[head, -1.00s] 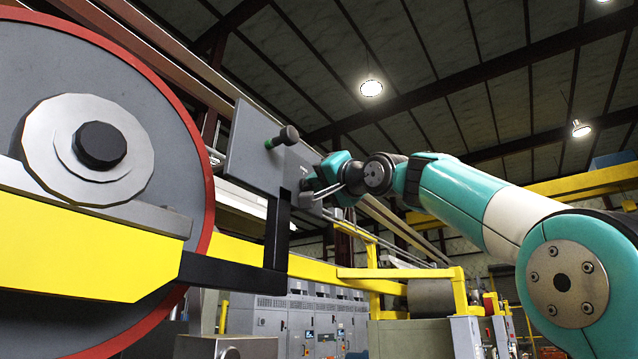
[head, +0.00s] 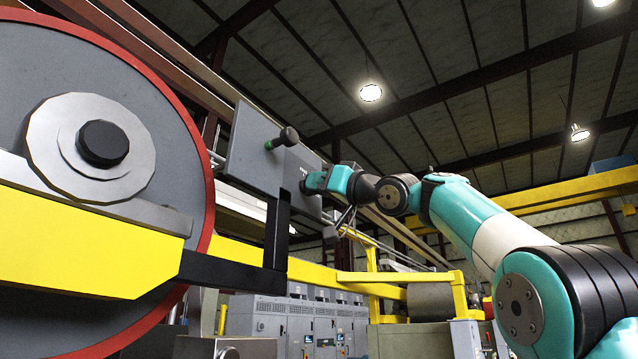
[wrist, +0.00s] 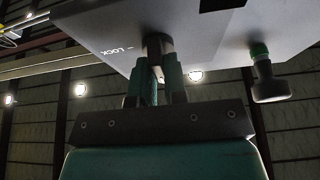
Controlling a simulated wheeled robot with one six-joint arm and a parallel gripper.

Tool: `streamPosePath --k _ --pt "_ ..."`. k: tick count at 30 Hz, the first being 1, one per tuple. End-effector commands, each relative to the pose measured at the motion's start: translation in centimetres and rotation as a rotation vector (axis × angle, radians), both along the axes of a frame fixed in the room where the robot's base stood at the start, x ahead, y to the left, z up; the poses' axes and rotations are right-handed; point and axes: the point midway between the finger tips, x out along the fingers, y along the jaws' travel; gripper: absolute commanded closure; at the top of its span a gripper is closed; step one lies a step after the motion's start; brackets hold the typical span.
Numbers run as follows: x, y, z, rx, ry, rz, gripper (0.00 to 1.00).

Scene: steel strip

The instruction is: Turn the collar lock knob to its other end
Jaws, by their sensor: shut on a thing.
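The collar lock knob (wrist: 158,43) is a small dark knob on the underside of a grey panel (wrist: 215,35) in the wrist view, beside white "LOCK" lettering (wrist: 115,50) on its left. My gripper (wrist: 161,72) is shut on this knob, with its two fingers on either side of it. In the head view my gripper (head: 308,183) is at the lower right part of the grey panel (head: 252,150); the knob is hidden there by the gripper. How far the knob is turned cannot be read clearly.
A second dark knob with a green collar (wrist: 268,82) sticks out of the panel; it also shows in the head view (head: 284,137). A black bracket (head: 276,230) stands below the panel. A large red-rimmed reel (head: 190,110) and yellow beam (head: 90,240) fill the left.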

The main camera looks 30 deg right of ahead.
Motion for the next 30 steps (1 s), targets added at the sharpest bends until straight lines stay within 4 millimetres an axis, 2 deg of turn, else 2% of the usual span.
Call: streamPosePath --k 17,18,20,21,30 --pt "0.05 -0.09 -0.04 -0.031 -0.010 -0.003 1.00" --pt "0.05 -0.09 -0.04 -0.032 -0.011 -0.003 0.78" --pt "0.05 -0.08 -0.04 -0.031 -0.012 -0.002 0.64" --pt "0.04 -0.08 -0.03 -0.031 -0.012 -0.002 0.62" --pt "-0.22 -0.17 -0.20 -0.030 -0.012 -0.002 0.62"
